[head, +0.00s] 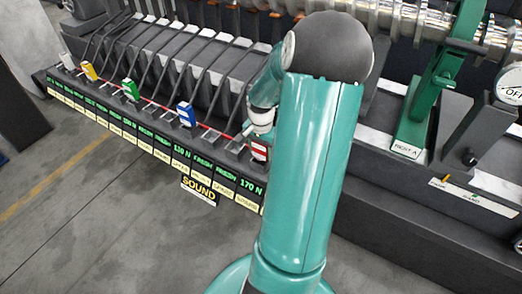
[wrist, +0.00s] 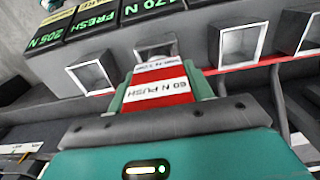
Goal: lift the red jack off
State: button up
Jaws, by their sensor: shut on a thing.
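The red jack (wrist: 150,98) is a red block with a white band that reads "60 N PUSH". In the wrist view it sits between the two teal fingers of my gripper (wrist: 161,84), which is shut on it. The far end of the jack meets a grey square-framed socket on the dark row; I cannot tell whether it is still seated or clear. In the head view the red jack (head: 259,151) shows small at the right end of the row, below my gripper (head: 259,128), which my arm partly hides.
A blue jack (head: 186,115), a green jack (head: 130,90), a yellow jack (head: 89,70) and a white jack (head: 68,62) stand along the row to the left. A green display strip (head: 150,147) runs along its front. A teal stand (head: 412,130) is at right.

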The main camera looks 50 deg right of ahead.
jog(key=shift+r, duration=0.7)
dwell(0.5)
jog(key=shift+r, duration=5.45)
